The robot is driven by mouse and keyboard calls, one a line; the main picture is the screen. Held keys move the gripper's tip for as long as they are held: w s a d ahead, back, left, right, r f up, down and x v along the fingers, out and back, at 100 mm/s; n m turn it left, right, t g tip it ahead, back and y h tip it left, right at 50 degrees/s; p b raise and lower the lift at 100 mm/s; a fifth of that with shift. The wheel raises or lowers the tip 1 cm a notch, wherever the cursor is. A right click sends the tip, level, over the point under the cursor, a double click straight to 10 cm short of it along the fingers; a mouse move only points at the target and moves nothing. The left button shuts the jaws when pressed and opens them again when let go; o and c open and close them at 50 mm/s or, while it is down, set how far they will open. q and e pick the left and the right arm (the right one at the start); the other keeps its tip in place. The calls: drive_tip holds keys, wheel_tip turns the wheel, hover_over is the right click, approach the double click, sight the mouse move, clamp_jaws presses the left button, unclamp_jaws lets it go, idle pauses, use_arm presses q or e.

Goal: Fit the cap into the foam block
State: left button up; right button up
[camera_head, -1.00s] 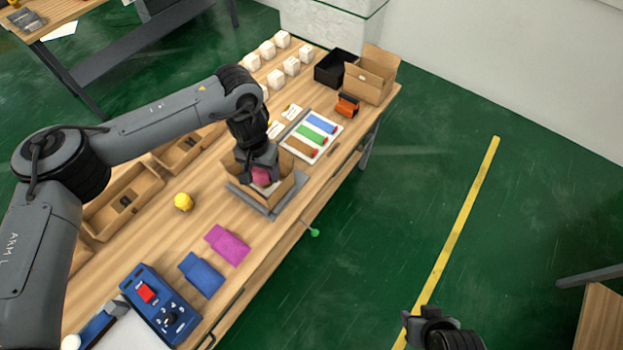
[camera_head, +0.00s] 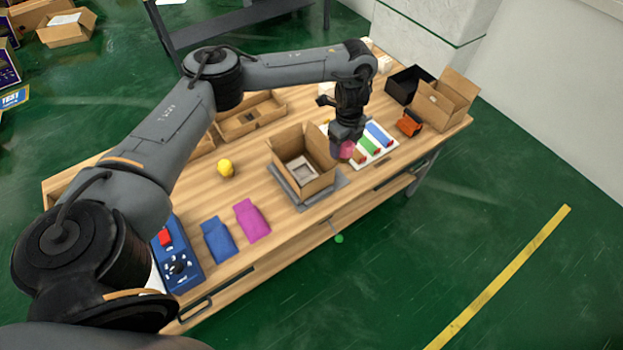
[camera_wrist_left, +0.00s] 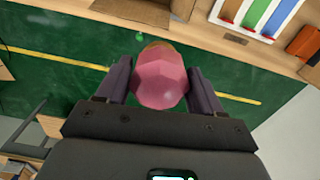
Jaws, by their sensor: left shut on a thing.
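My left gripper (camera_head: 345,150) is shut on a pink faceted cap (camera_head: 347,149). It holds the cap just right of the open cardboard box (camera_head: 317,140), by the colour-striped tray. In the left wrist view the cap (camera_wrist_left: 161,78) sits between the two fingers (camera_wrist_left: 160,82), with a tan part showing at its far end. The pale foam block (camera_head: 301,169) lies in the bottom of the box, its recess empty. The box stands on a grey plate (camera_head: 329,188). My right gripper is out of view.
A white tray (camera_head: 376,157) with coloured strips lies right of the gripper. An orange-black item (camera_head: 409,123), a black bin (camera_head: 408,85) and another open box (camera_head: 446,98) stand beyond. A yellow ball-like object (camera_head: 225,168), blue and magenta cloths (camera_head: 251,220) lie left.

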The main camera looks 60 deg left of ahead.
use_arm(q)
drive_tip(key=s+a+f+m+b, duration=0.1)
drive_tip(key=s+a+f+b, duration=0.2)
drive_tip(key=a+f+b, duration=0.3)
drive_tip(key=s+a+f+m+b, duration=0.2)
drive_tip(key=s+a+f+b, duration=0.15)
drive_tip(key=a+f, duration=0.3)
drive_tip(key=b, duration=0.5)
approach(303, 174)
drive_tip(key=shift+a+f+b, duration=0.1)
drive_tip(key=shift+f+b, duration=0.5)
drive_tip(key=shift+f, duration=1.15)
drive_tip(key=shift+f, duration=0.15)
drive_tip(key=shift+f, duration=0.15)
drive_tip(key=o, duration=1.2)
drive_tip(key=shift+c, duration=0.2)
